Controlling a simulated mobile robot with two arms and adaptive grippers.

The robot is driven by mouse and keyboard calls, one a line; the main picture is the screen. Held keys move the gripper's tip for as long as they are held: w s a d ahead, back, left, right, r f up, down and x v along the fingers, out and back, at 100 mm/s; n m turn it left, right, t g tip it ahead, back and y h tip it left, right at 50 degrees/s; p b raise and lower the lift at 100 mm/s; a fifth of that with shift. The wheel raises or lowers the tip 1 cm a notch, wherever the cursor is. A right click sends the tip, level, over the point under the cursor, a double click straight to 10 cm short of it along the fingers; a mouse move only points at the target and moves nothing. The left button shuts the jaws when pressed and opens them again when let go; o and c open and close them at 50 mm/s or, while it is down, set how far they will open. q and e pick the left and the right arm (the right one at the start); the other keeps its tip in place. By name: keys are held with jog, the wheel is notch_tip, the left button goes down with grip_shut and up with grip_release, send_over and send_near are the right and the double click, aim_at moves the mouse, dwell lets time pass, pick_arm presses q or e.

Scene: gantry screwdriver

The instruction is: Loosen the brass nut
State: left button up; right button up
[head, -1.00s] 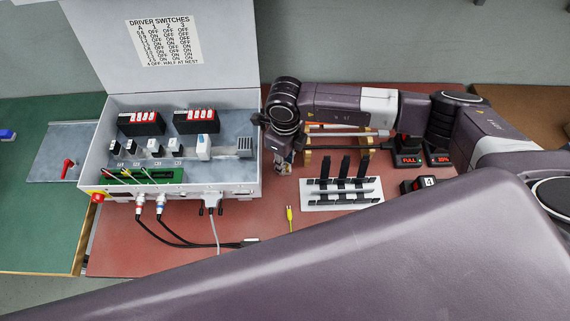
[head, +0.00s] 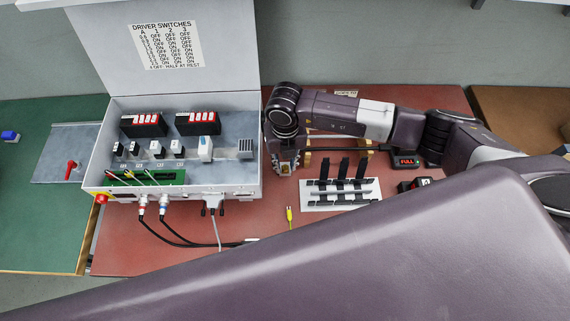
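My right gripper (head: 286,164) points down beside the right wall of the open grey control box (head: 225,190), over the red mat. Its fingers are small here, and I cannot tell whether they are open or shut. A small brassy spot shows between or just behind the fingers; I cannot tell whether it is the brass nut. No brass nut is clearly seen elsewhere. My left gripper is out of view.
A white rack with black clips (head: 341,194) stands right of the gripper. A yellow-tipped lead (head: 289,217) lies in front. A red FULL display (head: 406,161) stands behind the rack. Black cables (head: 180,240) run from the box front. My large arm link fills the foreground.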

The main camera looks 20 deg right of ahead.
jog(key=m+p, duration=0.1)
jog(key=m, duration=0.4)
jog(key=shift+m+p, duration=0.3)
jog(key=shift+m, duration=0.1)
jog(key=m+p, duration=0.1)
jog(key=m, duration=0.1)
jog(key=shift+s+r+m, duration=0.1)
jog(key=shift+r+m, duration=0.05)
jog(key=shift+m, duration=0.25)
jog(key=m+p, duration=0.2)
jog(key=m, duration=0.2)
jog(key=shift+m, duration=0.5)
jog(key=shift+c, duration=0.2)
grip_shut()
jog(key=n, duration=0.2)
jog(key=n+b, duration=0.1)
jog(key=n, duration=0.1)
jog(key=shift+f+n, duration=0.2)
jog(key=shift+n, duration=0.1)
jog(key=n+b, duration=0.2)
jog(key=n, duration=0.2)
jog(key=shift+o, duration=0.2)
grip_release()
